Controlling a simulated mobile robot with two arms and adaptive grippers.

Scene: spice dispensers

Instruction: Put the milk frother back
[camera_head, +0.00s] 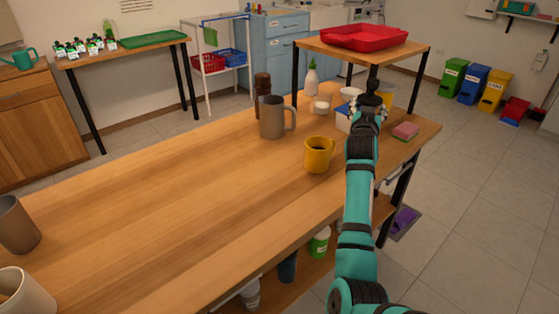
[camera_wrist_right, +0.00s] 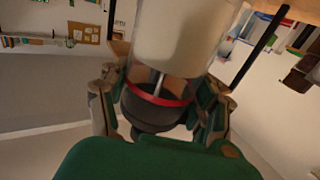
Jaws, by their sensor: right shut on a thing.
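My right gripper (camera_head: 371,108) reaches over the far right end of the wooden table. In the right wrist view, the right gripper (camera_wrist_right: 160,105) is shut around the dark end of a clear cylinder (camera_wrist_right: 185,45). The cylinder has white inside, a metal rod and a red ring above its dark end. It may be the milk frother, but I cannot tell for sure. In the head view the held thing is small and dark against the gripper. My left gripper is out of view.
The wooden table (camera_head: 180,165) holds a yellow mug (camera_head: 318,155), a grey mug (camera_head: 272,117), a dark brown grinder (camera_head: 262,84) and a pink sponge (camera_head: 405,131). A raised shelf (camera_head: 311,44) with a red tray (camera_head: 365,37) stands behind. The table's middle is clear.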

